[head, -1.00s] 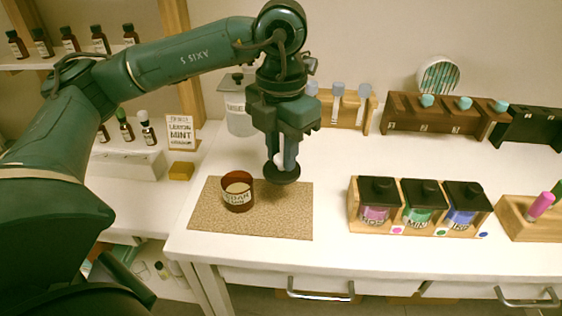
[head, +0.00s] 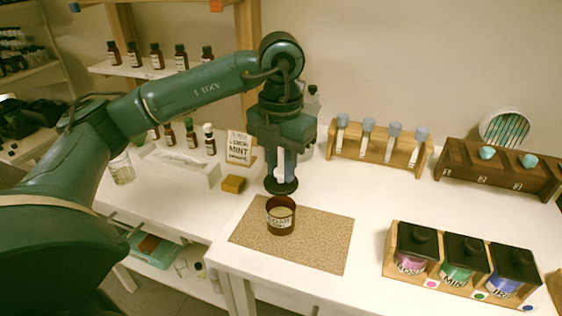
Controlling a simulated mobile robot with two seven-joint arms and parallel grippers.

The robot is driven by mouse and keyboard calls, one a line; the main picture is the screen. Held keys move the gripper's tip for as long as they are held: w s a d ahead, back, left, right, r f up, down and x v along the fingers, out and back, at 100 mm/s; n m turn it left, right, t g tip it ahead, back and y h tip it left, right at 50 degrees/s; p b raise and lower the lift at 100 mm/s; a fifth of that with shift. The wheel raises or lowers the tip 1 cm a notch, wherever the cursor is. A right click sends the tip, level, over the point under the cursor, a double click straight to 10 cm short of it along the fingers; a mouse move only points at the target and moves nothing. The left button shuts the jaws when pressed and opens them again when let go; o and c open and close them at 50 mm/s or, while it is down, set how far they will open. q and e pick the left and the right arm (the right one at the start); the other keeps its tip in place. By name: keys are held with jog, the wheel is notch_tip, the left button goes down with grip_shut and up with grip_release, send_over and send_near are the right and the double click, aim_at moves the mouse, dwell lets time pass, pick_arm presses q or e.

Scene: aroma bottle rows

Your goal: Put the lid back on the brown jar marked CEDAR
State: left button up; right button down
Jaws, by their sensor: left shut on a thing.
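The brown jar marked CEDAR (head: 281,223) stands upright and open on a tan mat (head: 325,243) near the table's left front edge. Pale contents show inside it. The lid is roughly level and appears just above the jar's far rim. I cannot tell the exact gap between lid and jar. My right gripper is not in view.
A wooden rack (head: 459,268) of three black-lidded jars stands at the right front. Wooden racks (head: 376,153) stand at the back. A lemon mint sign (head: 238,148) and a yellow block (head: 233,184) are left of the mat. The mat's right part is bare.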

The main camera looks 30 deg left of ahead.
aim_at(281, 184)
pick_arm(q)
jog(key=shift+f, duration=0.6)
notch_tip(281, 184, down, 3)
jog(key=shift+r+b, duration=0.2)
jog(key=shift+b, duration=0.95)
jog(key=shift+f+b, duration=0.6)
jog(key=shift+f, duration=0.1)
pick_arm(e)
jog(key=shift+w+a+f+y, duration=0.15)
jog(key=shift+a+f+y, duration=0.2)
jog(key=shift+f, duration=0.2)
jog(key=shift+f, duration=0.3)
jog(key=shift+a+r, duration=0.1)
pick_arm(q)
jog(key=shift+f+b, duration=0.15)
jog(key=shift+b, duration=0.25)
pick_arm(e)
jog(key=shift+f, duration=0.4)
